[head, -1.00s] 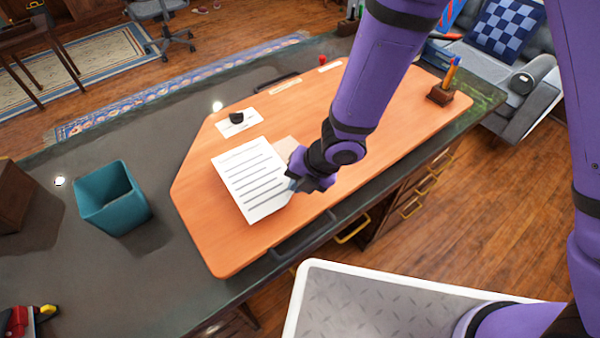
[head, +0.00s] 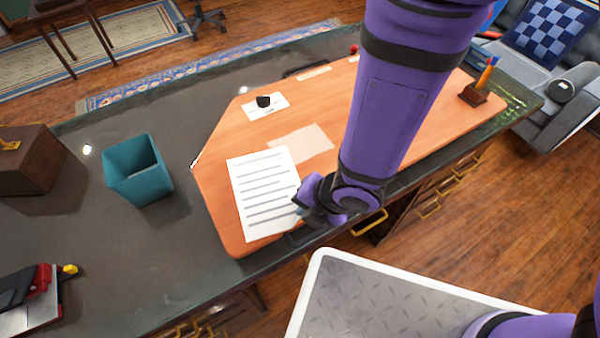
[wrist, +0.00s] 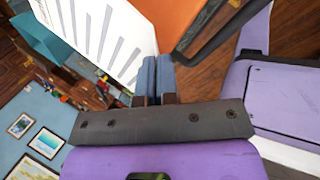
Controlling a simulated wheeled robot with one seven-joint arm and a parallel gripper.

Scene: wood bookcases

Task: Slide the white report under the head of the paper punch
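The white report (head: 265,192), a sheet with dark printed lines, is over the front left part of the orange board (head: 215,175). My gripper (head: 299,203) is at its right edge. In the wrist view the two blue-grey fingers (wrist: 154,74) are close together at the edge of the report (wrist: 100,32), pinching it. I cannot tell whether the sheet touches the board or is slightly above it. A red and black object with a yellow end (head: 42,282), cut off at the lower left, may be the paper punch; its head is not clear.
A teal bin (head: 138,170) and a brown wooden box (head: 28,165) stand left of the board. A black knob-like object (head: 263,101) sits on a white card behind the report. A pen holder (head: 474,95) is at the far right. Dark desktop between bin and board is clear.

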